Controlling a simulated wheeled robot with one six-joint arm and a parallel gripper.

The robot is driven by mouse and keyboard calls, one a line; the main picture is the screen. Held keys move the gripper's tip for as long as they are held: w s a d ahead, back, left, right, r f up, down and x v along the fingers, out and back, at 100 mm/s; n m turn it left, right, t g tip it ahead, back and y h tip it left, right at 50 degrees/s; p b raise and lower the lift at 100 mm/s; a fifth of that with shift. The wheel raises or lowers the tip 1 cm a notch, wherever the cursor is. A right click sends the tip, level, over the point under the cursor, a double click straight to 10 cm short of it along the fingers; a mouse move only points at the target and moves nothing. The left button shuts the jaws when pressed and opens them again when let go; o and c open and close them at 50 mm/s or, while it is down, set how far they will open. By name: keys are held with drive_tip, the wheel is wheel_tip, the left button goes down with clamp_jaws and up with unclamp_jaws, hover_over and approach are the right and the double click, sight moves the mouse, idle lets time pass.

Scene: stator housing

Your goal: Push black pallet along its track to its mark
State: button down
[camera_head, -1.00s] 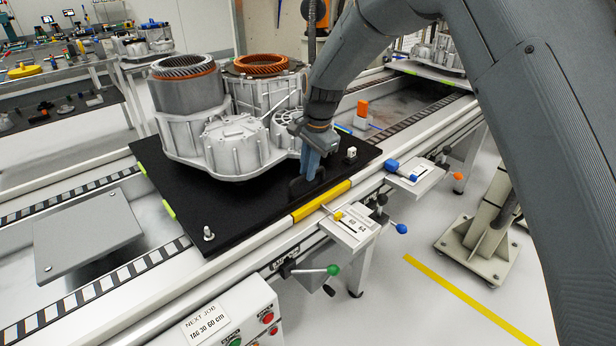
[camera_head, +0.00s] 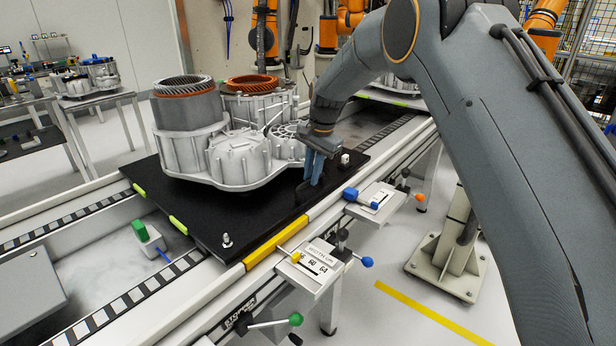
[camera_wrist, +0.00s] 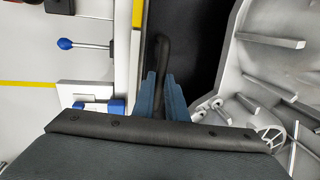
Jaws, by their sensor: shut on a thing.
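The black pallet (camera_head: 190,203) lies flat on the track and carries a grey metal stator housing (camera_head: 240,155) with two copper-wound rings. A dark upright handle (camera_wrist: 161,60) stands on the pallet's right side. My gripper (camera_head: 313,182) is shut on this handle; in the wrist view its blue fingers (camera_wrist: 162,92) flank it. A yellow strip (camera_head: 275,243) lies on the near rail beside the pallet. The pallet's near corner sits about level with the strip's near end. Which marking is the task's mark I cannot tell.
Stop boxes stand outside the near rail, one with a yellow knob (camera_head: 312,262) and one with a blue knob (camera_head: 375,198). A green-topped block (camera_head: 148,236) sits between the rails behind the pallet.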

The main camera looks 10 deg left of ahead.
drive_tip(key=shift+w+r, duration=0.1)
drive_tip(key=shift+w, duration=0.35)
drive_tip(key=c, duration=1.9)
unclamp_jaws()
drive_tip(key=shift+o, duration=0.7)
drive_tip(key=shift+d, duration=0.2)
wheel_tip(320, 180, up, 8)
drive_tip(key=d+b, duration=0.1)
drive_tip(key=shift+s+d+f+b, duration=0.2)
drive_tip(key=shift+s+b, duration=0.1)
drive_tip(key=shift+b, duration=0.05)
